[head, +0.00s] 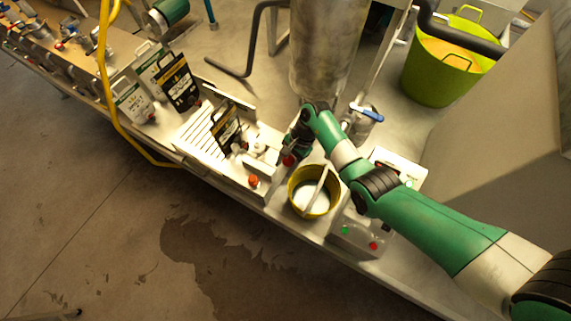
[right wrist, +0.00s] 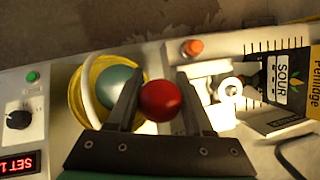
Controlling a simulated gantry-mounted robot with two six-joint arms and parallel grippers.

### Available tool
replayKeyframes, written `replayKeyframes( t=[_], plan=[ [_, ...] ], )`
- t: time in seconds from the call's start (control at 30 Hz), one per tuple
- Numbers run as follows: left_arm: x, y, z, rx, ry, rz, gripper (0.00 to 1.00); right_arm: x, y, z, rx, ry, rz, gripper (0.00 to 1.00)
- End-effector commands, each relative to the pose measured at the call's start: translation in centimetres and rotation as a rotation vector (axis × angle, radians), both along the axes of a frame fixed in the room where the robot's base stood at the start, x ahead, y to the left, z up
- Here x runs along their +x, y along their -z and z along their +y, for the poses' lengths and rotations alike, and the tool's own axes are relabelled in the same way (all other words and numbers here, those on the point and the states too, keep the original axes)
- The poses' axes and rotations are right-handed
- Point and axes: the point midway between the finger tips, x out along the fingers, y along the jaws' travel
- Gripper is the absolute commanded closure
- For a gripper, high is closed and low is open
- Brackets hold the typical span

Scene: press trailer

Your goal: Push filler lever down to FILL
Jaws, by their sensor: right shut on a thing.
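The filler lever shows mainly as its round red knob (right wrist: 161,101), which sits between the two dark fingers of my right gripper (right wrist: 159,86) in the right wrist view. The fingers are shut on the knob. In the head view my right gripper (head: 297,146) is over the metal bench beside the filler, and the red knob (head: 289,160) shows at its tip. The lever's shaft is hidden, and I cannot read any FILL mark. The pale filler body (right wrist: 215,87) stands just right of the gripper in the wrist view. My left gripper is out of view.
A yellow bucket (head: 292,196) stands close by the gripper. A control box (head: 358,239) with green and red buttons is beyond it. Bag-like cartons (head: 180,83) and a slotted drip tray (head: 203,130) are to the left. A large steel cylinder (head: 325,55) rises behind.

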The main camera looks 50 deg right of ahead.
Motion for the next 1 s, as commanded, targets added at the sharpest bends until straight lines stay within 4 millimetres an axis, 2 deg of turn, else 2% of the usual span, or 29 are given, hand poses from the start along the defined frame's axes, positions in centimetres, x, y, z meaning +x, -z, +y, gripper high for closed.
replayKeyframes(
  t=[0.17,0.4,0.5,0.77,0.8,0.93,1.0],
  plan=[
    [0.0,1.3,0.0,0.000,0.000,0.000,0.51,-0.1,1.9,0.3,0.001,0.000,0.003,1.00],
    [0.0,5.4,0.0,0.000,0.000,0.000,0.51,-0.2,7.5,0.6,-0.001,0.002,0.001,1.00],
    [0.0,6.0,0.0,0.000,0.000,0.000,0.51,-0.1,8.1,0.4,-0.003,0.003,-0.002,1.00],
    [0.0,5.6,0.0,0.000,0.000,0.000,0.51,0.0,7.7,0.2,-0.005,0.005,-0.003,1.00],
    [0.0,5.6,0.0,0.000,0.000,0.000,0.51,0.0,7.7,0.2,-0.006,0.005,-0.005,0.47],
    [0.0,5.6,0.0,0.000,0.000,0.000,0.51,0.0,7.7,0.3,-0.004,0.003,-0.004,0.24],
    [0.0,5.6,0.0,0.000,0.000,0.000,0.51,0.0,7.7,0.4,-0.003,0.002,-0.002,0.20]
  ],
)
